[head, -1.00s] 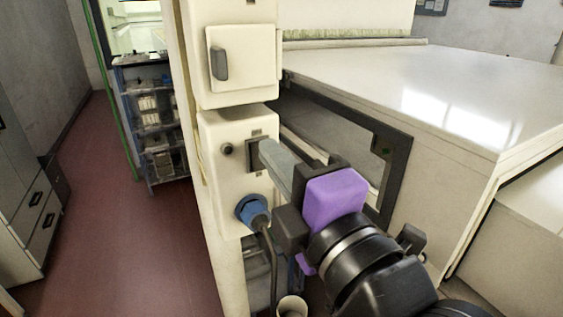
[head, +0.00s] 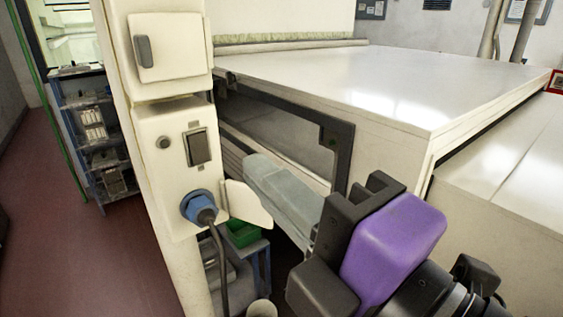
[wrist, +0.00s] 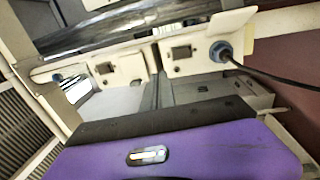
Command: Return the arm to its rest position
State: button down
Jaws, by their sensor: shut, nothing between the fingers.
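My gripper (head: 254,170) reaches up and left from the lower right in the head view, with grey fingers, black mounts and a purple body. Its fingers are together with nothing between them. The fingertips are to the right of the cream control post (head: 163,140), apart from its dark rocker switch (head: 197,147) and in front of the dark-framed opening of the white machine. In the wrist view the purple gripper body (wrist: 180,150) fills the bottom, and the grey fingers point toward the cream panels beyond.
A blue plug (head: 198,206) with a dark cable sits in the post, beside a cream flap (head: 245,204). The white machine (head: 390,85) stands to the right. A blue shelf rack (head: 95,130) is at the back left. Red floor (head: 60,240) is clear at left.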

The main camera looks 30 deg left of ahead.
jog(key=shift+d+r, duration=0.1)
jog(key=w+d+r+m+t, duration=0.35)
jog(key=d+m+t, duration=0.3)
jog(key=m, duration=0.45)
jog(key=w+d+f+m+t+h, duration=0.2)
jog(key=d+f+m+t+h, duration=0.65)
jog(key=d+f+m, duration=0.8)
jog(key=s+d+f+m+g+h, duration=0.2)
jog(key=s+d+f, duration=0.4)
jog(key=s+f, duration=0.6)
jog(key=s+d+f+m+g+h, duration=0.2)
jog(key=s+d+f+g+h, duration=0.3)
jog(key=s+f, duration=0.6)
jog(key=shift+s+d+f+h, duration=0.45)
jog(key=shift+s+h, duration=0.35)
jog(key=shift+h, duration=0.45)
